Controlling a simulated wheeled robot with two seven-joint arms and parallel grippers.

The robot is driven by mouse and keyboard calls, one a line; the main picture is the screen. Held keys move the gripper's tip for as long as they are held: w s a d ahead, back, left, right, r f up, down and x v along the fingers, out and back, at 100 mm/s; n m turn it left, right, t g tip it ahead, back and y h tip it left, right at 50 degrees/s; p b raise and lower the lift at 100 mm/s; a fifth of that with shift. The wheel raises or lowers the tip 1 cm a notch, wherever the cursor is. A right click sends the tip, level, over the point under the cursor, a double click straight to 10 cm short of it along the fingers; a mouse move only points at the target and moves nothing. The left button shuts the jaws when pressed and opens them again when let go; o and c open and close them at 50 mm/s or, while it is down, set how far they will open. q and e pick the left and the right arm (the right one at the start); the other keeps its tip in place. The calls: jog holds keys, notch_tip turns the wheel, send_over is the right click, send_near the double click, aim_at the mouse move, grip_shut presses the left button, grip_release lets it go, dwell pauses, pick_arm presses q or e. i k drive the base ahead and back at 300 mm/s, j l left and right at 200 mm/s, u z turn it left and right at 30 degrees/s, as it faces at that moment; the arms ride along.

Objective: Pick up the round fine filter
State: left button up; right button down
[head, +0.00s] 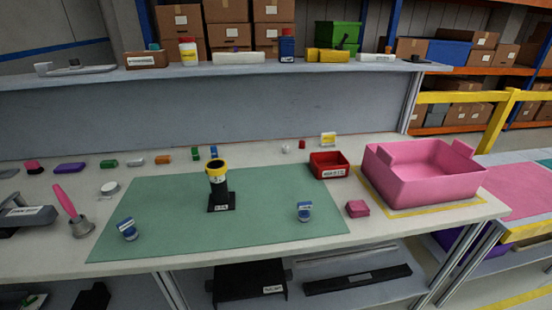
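Two small round blue-and-white pieces with labels lie on the green mat (265,222): a left one (127,230) near the mat's left front corner and a right one (304,211) near its right side. The labels are too small to read, so I cannot tell which is the round fine filter. Between them stands a black holder (222,203) with an upright dark cylinder and a yellow ring (216,165) on top. A round white piece (110,188) lies near the mat's left edge. Neither of my grippers is in view.
A pink bin (420,182) and a red tray (328,168) stand at the right, near a small pink block (357,208). A pink-handled tool (66,202) stands at the left beside a grey device (22,216). Small coloured parts line the back. The mat's front middle is clear.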

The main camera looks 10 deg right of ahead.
aim_at(304, 216)
jog(key=k+l+z, duration=0.1)
jog(key=z, duration=0.3)
jog(key=l+z, duration=0.2)
jog(key=z, duration=0.2)
jog(key=l+z, duration=0.2)
jog(key=z, duration=0.2)
jog(key=k, duration=0.05)
